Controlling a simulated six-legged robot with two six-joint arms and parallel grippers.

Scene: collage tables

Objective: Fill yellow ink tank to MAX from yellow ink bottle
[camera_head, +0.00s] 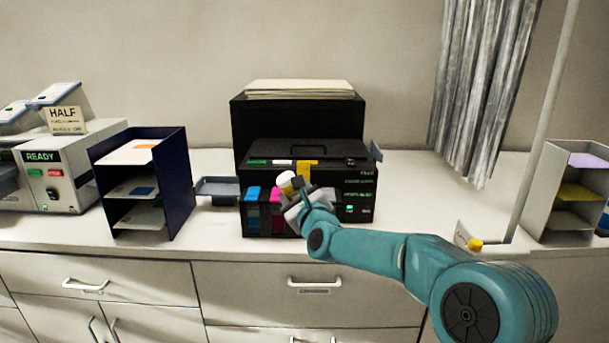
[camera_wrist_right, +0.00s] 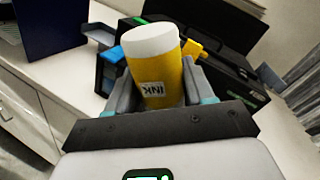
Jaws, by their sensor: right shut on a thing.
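My right gripper (camera_head: 300,205) is shut on the yellow ink bottle (camera_wrist_right: 160,82), in front of the printer's tank row. In the wrist view the bottle has a yellow body, a white end and an upside-down INK label between the fingers. In the head view its white end (camera_head: 287,181) points up and left. The black printer (camera_head: 345,200) has blue (camera_head: 252,193) and magenta (camera_head: 275,193) tank caps at its front left. A yellow flap (camera_head: 306,168) stands raised behind the bottle; it also shows in the wrist view (camera_wrist_right: 192,49). My gripper hides the yellow tank's front and level. My left gripper is out of view.
A navy tray rack (camera_head: 184,185) stands left of the printer, with a small grey tray (camera_head: 217,188) between them. A grey machine marked READY (camera_head: 60,195) is farther left. A beige rack (camera_head: 545,190) stands right. The counter right of the printer is mostly clear.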

